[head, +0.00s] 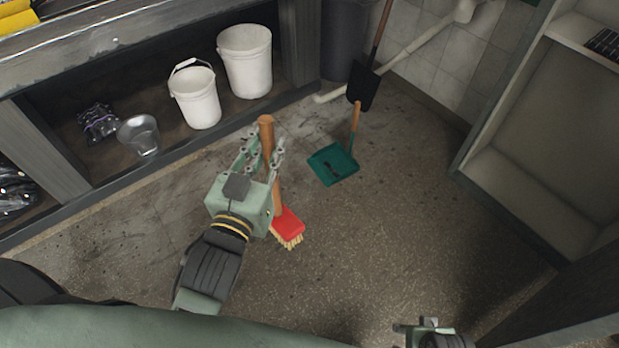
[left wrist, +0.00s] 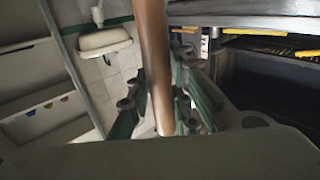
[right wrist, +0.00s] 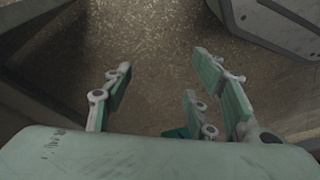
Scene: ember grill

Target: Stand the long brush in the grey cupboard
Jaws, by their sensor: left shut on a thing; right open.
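The long brush has a wooden handle (head: 266,133) and a red head (head: 288,222) with pale bristles. My left gripper (head: 264,152) is shut around the handle below its top end, and the head hangs down towards the floor. I cannot tell whether the bristles touch the floor. The handle (left wrist: 153,62) also runs between the fingers in the left wrist view. The grey cupboard (head: 502,95) stands open at the right, well apart from the brush, with a shelf high inside. My right gripper (right wrist: 162,65) is open and empty; only part of it shows at the head view's bottom edge.
A green dustpan (head: 333,166) lies on the floor between brush and cupboard. A black shovel (head: 363,86) leans near the back wall by a pale pipe (head: 408,52). White buckets (head: 245,62) and a clear bucket (head: 139,135) stand under the counter. Floor before the cupboard is clear.

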